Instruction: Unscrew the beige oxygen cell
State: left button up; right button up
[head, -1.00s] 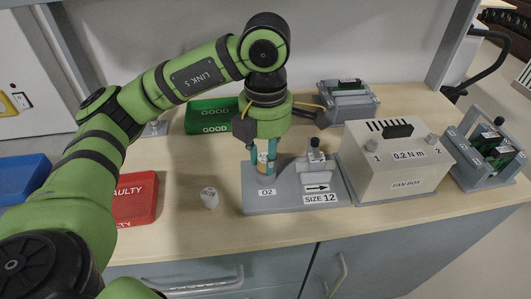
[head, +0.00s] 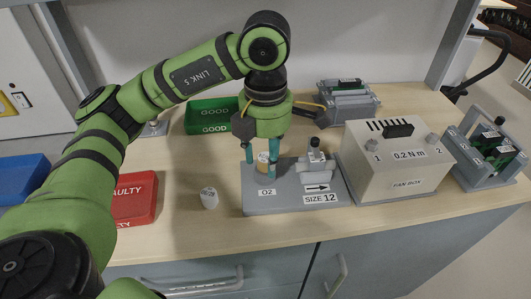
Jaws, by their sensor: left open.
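The beige oxygen cell (head: 263,164) stands on the grey O2 plate (head: 285,201), low between the fingers of my left gripper (head: 263,165). My left gripper points straight down over it, with its teal fingers spread apart to either side. A gap shows between the fingers and the cell. The lower part of the cell, where it meets the plate, is partly hidden. My right gripper is not in the view.
A small white cylinder (head: 209,198) stands left of the plate. A red FAULTY bin (head: 136,197) is further left and a green GOOD bin (head: 214,127) behind. A grey clamp (head: 315,166) and the fan box (head: 394,165) stand close on the right.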

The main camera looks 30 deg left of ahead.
pick_arm(q)
jog(key=m+b, duration=0.1)
jog(key=m, duration=0.3)
jog(key=shift+f, duration=0.1)
jog(key=m, duration=0.4)
jog(key=shift+b, duration=0.4)
jog(key=shift+m, duration=0.5)
jog(key=m, duration=0.4)
jog(key=shift+b, duration=0.4)
jog(key=m, duration=0.5)
